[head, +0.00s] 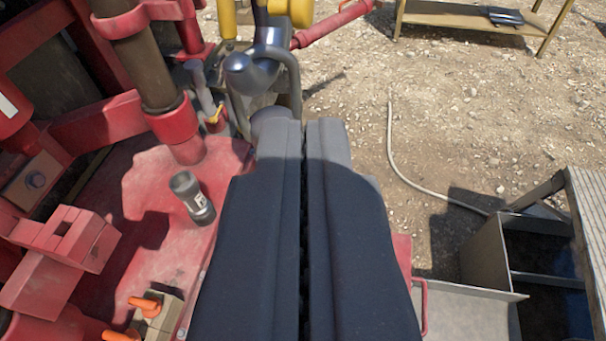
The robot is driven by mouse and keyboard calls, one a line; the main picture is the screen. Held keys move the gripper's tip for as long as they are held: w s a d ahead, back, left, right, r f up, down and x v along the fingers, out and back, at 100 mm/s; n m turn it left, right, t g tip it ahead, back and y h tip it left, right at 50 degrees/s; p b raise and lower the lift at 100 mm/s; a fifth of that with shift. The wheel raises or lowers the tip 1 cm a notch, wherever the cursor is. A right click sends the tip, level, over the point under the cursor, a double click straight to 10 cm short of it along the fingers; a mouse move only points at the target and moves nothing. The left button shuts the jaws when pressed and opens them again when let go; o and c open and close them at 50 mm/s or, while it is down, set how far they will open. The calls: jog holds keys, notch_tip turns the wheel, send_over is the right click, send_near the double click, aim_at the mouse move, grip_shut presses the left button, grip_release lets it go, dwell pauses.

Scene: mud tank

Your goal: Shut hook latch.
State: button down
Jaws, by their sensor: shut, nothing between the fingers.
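My gripper (304,126) fills the lower middle of the head view. Its two dark, padded fingers lie side by side with only a thin line between them; they are shut and empty. Just beyond the fingertips is a grey metal fitting (252,72) with a rounded body and a curved bar on its right. It may be the hook latch, but I cannot tell for sure or see whether it is shut. My fingers hide its lower end. I cannot tell whether the fingertips touch it.
Red machine frame and deck (150,235) fill the left, with a dark cylinder (192,198) and an orange-handled part (146,306). A grey open box (490,255) and plank (592,205) stand right. A hose (400,165) crosses open gravel. A bench (455,14) is behind.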

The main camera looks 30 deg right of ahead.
jog(key=shift+v, duration=1.45)
jog(key=shift+a+f, duration=0.1)
jog(key=shift+f, duration=0.05)
jog(key=a+r+n+t+y, duration=0.1)
jog(key=a+r+n+y, duration=0.1)
jog(key=a, duration=0.6)
jog(key=w+a+r+n+t+y, duration=0.1)
jog(key=a+n+y, duration=0.2)
jog(key=a, duration=0.6)
jog(key=w+a+r+n+t+y, duration=0.1)
jog(key=a+r+n+y, duration=0.1)
jog(key=a, duration=0.7)
jog(key=shift+a+r+n+y, duration=0.2)
jog(key=shift+r+n+y, duration=0.15)
jog(key=shift+y, duration=0.55)
